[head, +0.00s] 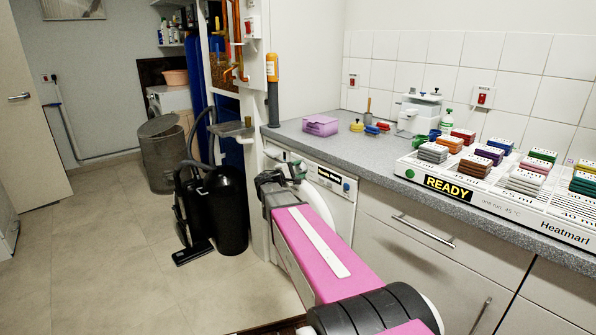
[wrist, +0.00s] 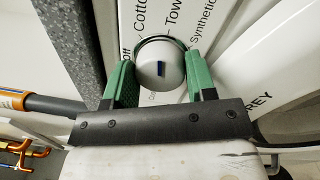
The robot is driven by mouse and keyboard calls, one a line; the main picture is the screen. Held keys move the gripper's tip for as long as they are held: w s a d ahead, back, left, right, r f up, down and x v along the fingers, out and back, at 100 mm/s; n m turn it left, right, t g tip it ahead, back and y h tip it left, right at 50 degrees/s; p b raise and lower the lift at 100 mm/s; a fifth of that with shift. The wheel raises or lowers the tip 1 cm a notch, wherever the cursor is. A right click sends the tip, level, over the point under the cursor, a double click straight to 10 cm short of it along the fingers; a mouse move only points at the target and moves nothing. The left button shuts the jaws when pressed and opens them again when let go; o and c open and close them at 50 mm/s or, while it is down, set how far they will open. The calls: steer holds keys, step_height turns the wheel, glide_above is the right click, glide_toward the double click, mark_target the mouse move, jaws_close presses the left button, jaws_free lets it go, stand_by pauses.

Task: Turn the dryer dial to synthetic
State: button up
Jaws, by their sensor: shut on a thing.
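The dryer (head: 341,213) is the white machine under the grey counter in the head view, partly hidden by my arm. Its dial (wrist: 158,55) is a pale round knob with a short dark blue mark, on a white panel in the wrist view. Labels Off, Cotton, Towels (cut off) and the Synthetic label (wrist: 203,22) fan around it from left to right. My gripper (wrist: 158,67) is shut on the dial, one green finger on each side. The mark sits near the knob's middle; I cannot tell which label it selects. In the head view my gripper (head: 283,170) is at the dryer's upper left front.
The counter (head: 335,143) runs above the dryer, with a READY rack (head: 447,187) of coloured blocks on its right part. A black vacuum cleaner (head: 192,215) and black bin (head: 229,212) stand left of the dryer. The floor (head: 90,240) at the left is clear.

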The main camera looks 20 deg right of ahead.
steer(key=m, duration=0.6)
steer(key=shift+f+g, duration=0.1)
steer(key=shift+g, duration=0.3)
steer(key=m, duration=0.5)
steer(key=shift+f, duration=0.1)
steer(key=shift+m, duration=0.4)
steer(key=o, duration=0.9)
steer(key=shift+a, duration=0.1)
steer(key=v, duration=1)
steer(key=shift+a, duration=0.4)
